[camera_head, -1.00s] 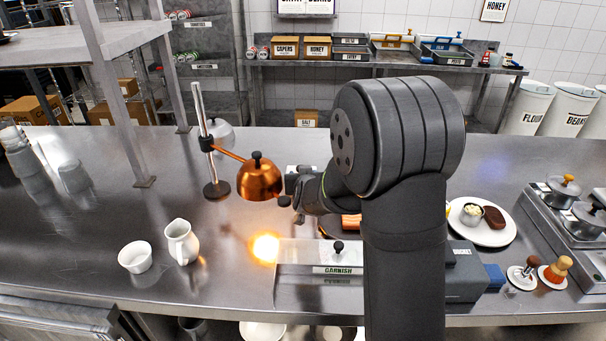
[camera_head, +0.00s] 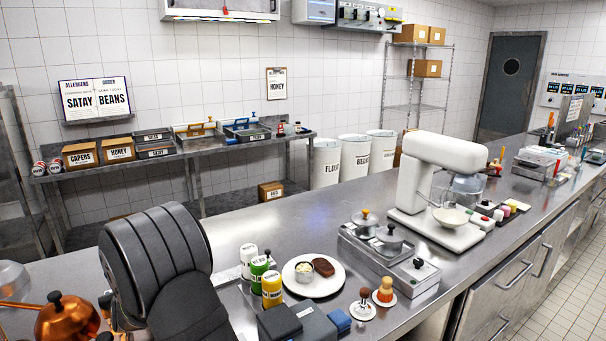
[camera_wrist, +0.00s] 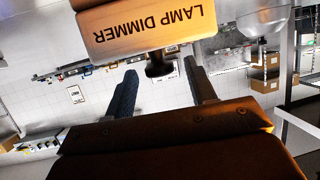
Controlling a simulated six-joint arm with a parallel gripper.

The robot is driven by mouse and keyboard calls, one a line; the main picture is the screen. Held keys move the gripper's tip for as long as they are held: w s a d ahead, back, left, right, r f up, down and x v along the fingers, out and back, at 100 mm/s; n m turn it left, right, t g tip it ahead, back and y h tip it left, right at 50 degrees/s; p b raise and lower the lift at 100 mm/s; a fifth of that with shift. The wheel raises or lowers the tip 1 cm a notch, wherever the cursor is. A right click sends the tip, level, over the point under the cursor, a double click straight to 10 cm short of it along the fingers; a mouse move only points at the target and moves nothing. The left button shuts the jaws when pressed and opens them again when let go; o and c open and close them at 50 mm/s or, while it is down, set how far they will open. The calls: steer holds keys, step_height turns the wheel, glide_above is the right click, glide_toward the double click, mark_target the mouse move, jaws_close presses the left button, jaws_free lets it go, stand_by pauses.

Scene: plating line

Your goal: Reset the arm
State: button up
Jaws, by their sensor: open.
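My gripper (camera_wrist: 159,68) shows in the wrist view with its two dark fingers apart and nothing held between them. A box marked LAMP DIMMER (camera_wrist: 150,24), with upside-down lettering, fills the top of that view. Its dark knob (camera_wrist: 158,66) appears in line with the gap between the fingertips; I cannot tell whether they touch it. In the head view my arm fills the lower left, and my gripper is hidden or out of frame there. The copper lamp (camera_head: 68,318) is beside my arm at the left edge.
A white plate (camera_head: 330,284) with a brown piece and a small cup stands right of my arm, by several labelled shakers (camera_head: 271,289). Beyond are a metal tray with lidded pots (camera_head: 390,238) and a white mixer (camera_head: 435,185). The counter behind the plate is clear.

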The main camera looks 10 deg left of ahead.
steer(key=shift+d+r, duration=0.15)
steer(key=shift+r, duration=0.05)
steer(key=shift+n, duration=0.3)
steer(key=shift+s, duration=0.1)
stand_by(0.7)
steer(key=v, duration=0.7)
steer(key=x, duration=0.7)
steer(key=shift+f, duration=0.15)
steer(key=shift+w, duration=0.2)
steer(key=shift+w+d+n+g+y, duration=0.15)
steer(key=shift+n+g+y, duration=0.65)
steer(key=shift+n+g, duration=0.55)
steer(key=v, duration=1.7)
steer(key=shift+d, duration=0.25)
